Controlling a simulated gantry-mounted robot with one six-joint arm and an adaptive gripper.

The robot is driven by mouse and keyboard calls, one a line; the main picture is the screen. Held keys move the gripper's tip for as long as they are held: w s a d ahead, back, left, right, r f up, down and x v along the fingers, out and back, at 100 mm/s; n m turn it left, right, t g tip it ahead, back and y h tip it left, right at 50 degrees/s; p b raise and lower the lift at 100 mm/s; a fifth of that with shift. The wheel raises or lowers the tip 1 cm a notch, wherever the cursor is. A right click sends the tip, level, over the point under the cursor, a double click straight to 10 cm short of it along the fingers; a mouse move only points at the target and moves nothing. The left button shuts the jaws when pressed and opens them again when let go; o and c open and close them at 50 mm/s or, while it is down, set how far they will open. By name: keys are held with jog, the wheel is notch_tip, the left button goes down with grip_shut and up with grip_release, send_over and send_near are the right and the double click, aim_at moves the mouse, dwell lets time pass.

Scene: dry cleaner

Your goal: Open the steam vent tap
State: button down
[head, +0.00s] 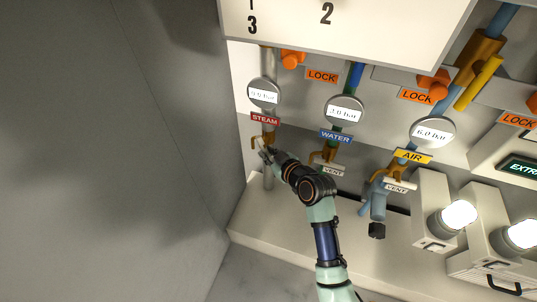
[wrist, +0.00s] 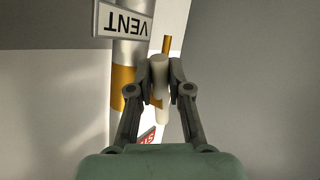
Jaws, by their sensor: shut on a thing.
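The steam vent tap (head: 268,139) is a brass-coloured fitting on the steam pipe at the left, just below the red STEAM label (head: 265,119). My gripper (head: 265,154) is at this tap and partly hides it in the head view. In the wrist view my gripper (wrist: 161,68) is shut on the tap's pale round handle (wrist: 162,105), with one finger on each side. A thin brass part (wrist: 166,44) shows behind the handle. The VENT plate (wrist: 123,22) appears upside down at the upper left, on the pipe.
The steam gauge (head: 264,94) is above; its first digit is unclear. The water vent tap (head: 326,155) and air vent tap (head: 386,172) are to the right. Orange locks (head: 292,59) and a white panel (head: 340,22) are higher. A bare grey wall (head: 120,160) is on the left.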

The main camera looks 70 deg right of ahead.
jog(key=b, duration=0.2)
jog(key=f+t+b, duration=0.1)
jog(key=b, duration=0.1)
jog(key=shift+w+f+m, duration=0.15)
jog(key=shift+f+m, duration=0.15)
jog(key=b, duration=0.2)
jog(key=t+b, duration=0.1)
jog(key=b, duration=0.1)
jog(key=shift+w+m+h, duration=0.25)
jog(key=shift+m+h, duration=0.15)
jog(key=shift+w+r+m+t+b, duration=0.25)
jog(key=shift+t+b, duration=0.35)
jog(key=shift+b, duration=0.5)
jog(key=shift+s+r, duration=0.1)
jog(key=shift+r, duration=0.2)
jog(key=c, duration=1.1)
grip_release()
